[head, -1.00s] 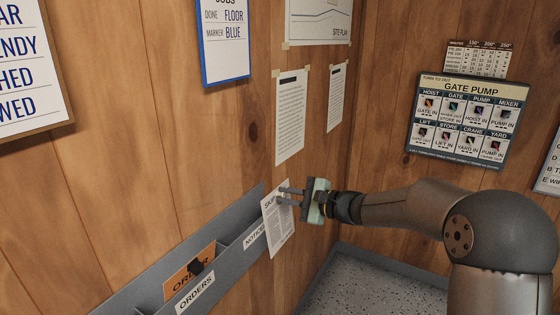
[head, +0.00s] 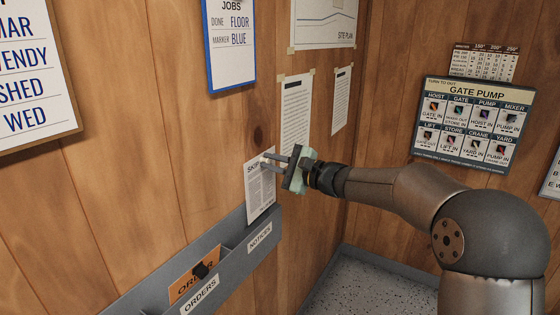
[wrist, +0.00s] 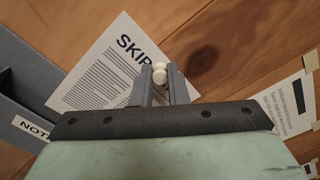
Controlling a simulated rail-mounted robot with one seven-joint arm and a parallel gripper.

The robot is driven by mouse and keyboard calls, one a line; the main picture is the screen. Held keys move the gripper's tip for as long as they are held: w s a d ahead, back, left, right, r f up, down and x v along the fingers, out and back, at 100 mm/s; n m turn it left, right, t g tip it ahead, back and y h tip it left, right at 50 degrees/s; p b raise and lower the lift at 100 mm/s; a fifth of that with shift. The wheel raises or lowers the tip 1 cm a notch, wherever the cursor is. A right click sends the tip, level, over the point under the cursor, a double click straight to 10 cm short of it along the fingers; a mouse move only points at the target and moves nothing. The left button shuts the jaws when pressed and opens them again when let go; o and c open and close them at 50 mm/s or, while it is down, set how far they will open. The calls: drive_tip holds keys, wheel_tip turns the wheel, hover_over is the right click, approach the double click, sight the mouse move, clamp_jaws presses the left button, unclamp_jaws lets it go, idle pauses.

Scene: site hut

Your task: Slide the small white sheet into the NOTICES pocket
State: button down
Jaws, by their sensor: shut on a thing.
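The small white sheet (head: 259,194), headed "SKIP", stands upright near the wooden wall. My gripper (head: 268,159) is shut on its upper part, and the wrist view shows the fingertips (wrist: 160,73) beside the heading of the sheet (wrist: 98,70). The NOTICES pocket (head: 260,238) is the right-hand compartment of the grey wall rack. In the head view the sheet's lower edge meets the top of the pocket's front; I cannot tell whether it is inside or just above. In the wrist view the pocket's label (wrist: 32,127) is partly hidden by my gripper.
The ORDERS pocket (head: 199,295) beside it holds an orange card (head: 194,274) with a dark clip-like thing. Taped papers (head: 296,115) hang on the wall above and right of the sheet. A speckled grey surface (head: 350,285) lies below at the right.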

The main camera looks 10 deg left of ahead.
sight(262, 190)
drive_tip(key=shift+w+a, duration=0.1)
drive_tip(key=shift+a, duration=0.15)
drive_tip(key=shift+w+a+b, duration=0.15)
drive_tip(key=shift+a+b, duration=0.15)
drive_tip(key=shift+a, duration=0.2)
drive_tip(key=shift+b, duration=0.7)
idle(0.8)
drive_tip(key=shift+f, duration=0.1)
drive_tip(key=shift+f+b, duration=1.5)
drive_tip(key=shift+b, duration=0.35)
drive_tip(key=shift+f, duration=0.1)
drive_tip(key=shift+f+b, duration=1.4)
drive_tip(key=shift+b, duration=0.35)
drive_tip(key=shift+f, duration=0.1)
drive_tip(key=shift+f+b, duration=1.45)
drive_tip(key=shift+b, duration=0.3)
